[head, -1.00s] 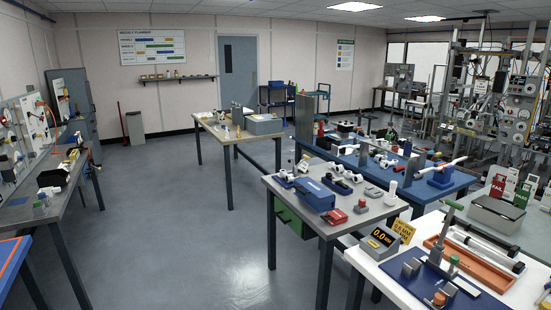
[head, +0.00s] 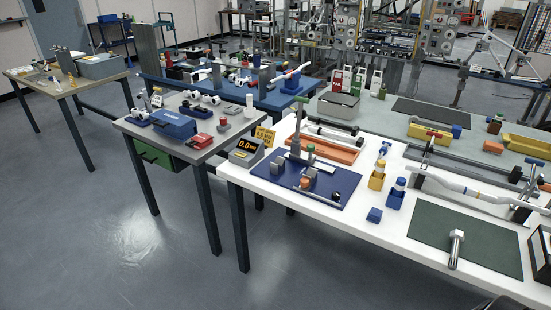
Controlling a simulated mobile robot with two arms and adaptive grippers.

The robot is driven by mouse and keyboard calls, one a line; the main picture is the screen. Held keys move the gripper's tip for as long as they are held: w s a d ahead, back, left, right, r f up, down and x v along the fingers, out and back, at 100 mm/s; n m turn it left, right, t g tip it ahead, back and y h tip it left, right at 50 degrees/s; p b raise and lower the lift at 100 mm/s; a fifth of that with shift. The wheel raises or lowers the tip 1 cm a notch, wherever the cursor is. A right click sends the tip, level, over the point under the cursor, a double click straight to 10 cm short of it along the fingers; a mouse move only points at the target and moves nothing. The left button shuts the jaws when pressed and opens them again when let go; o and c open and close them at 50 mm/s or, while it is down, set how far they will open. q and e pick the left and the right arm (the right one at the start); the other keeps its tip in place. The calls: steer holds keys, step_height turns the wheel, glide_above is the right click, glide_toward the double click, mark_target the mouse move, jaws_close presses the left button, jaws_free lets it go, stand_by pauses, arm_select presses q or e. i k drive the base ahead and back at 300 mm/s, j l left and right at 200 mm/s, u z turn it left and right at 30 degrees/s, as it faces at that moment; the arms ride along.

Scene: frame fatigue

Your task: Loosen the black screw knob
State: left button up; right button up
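I cannot clearly pick out a black screw knob. A blue fixture plate (head: 276,176) lies on the white table. Neither of my grippers shows in the head view.
A grey table (head: 190,151) stands left. The floor in front is clear.

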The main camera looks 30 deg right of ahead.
mark_target(336, 195)
steer(key=z, duration=1.4)
